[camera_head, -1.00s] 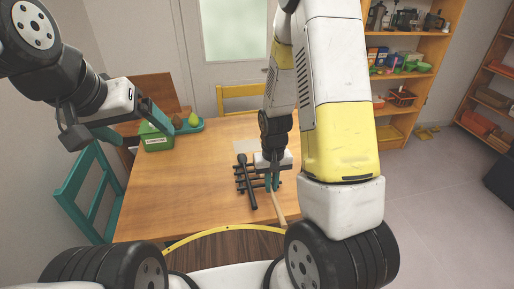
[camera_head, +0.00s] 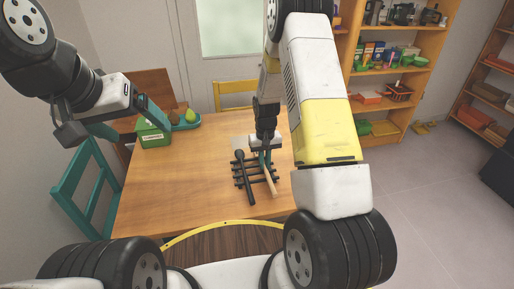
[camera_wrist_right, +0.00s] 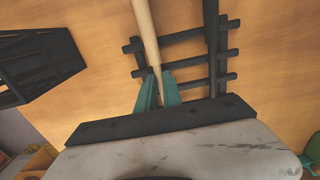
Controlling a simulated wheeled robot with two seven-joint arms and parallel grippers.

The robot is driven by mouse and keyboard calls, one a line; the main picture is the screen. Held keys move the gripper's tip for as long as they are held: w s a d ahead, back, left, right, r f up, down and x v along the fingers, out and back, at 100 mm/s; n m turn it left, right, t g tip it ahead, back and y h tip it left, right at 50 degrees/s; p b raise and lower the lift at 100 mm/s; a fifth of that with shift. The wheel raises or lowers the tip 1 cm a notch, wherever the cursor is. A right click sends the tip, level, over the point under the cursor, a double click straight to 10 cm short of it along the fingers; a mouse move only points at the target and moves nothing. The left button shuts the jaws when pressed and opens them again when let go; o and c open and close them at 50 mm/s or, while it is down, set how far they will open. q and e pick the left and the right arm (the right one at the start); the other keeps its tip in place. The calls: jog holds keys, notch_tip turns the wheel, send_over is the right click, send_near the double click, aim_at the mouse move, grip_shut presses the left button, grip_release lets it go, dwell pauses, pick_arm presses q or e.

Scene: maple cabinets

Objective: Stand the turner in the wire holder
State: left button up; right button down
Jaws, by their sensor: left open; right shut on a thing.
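A pale wooden utensil, which I take for the turner (camera_head: 270,182), is in my right gripper (camera_head: 264,157). Its long wooden length also shows in the right wrist view (camera_wrist_right: 146,28), between the teal fingertips (camera_wrist_right: 160,90); its other end is hidden. It is above a black ladder-like rack (camera_wrist_right: 186,55), which lies on the table (camera_head: 242,178). A black slatted holder (camera_wrist_right: 38,58), likely the wire holder, is at the left of the wrist view, apart from the gripper; my right arm hides it in the head view. My left gripper (camera_head: 130,118) is open and empty.
A black-handled utensil (camera_head: 244,178) lies across the rack. A green box (camera_head: 153,134) and a teal tray with a pear (camera_head: 191,117) stand at the table's far left. The table's left middle (camera_head: 180,185) is clear. Chairs and shelves surround it.

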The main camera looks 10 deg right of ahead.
jog(key=shift+f, duration=0.2)
jog(key=c, duration=1.5)
grip_release()
notch_tip(320, 180, up, 8)
jog(key=shift+a+f, duration=0.15)
jog(key=s+r+t, duration=0.1)
jog(key=s+r, duration=0.2)
jog(key=r, duration=0.4)
jog(key=s+r+t+y, duration=0.1)
jog(key=s+r, duration=0.1)
jog(key=r, duration=0.4)
jog(key=s+r+t, duration=0.1)
jog(key=s+r, duration=0.2)
jog(key=r, duration=0.4)
jog(key=s+a+r+t, duration=0.1)
jog(key=s+r, duration=0.4)
jog(key=s, duration=0.3)
jog(key=s+a+r+t+y, duration=0.1)
jog(key=s+r, duration=0.3)
jog(key=s, duration=0.5)
jog(key=shift+r+t, duration=0.35)
jog(key=shift+t, duration=0.25)
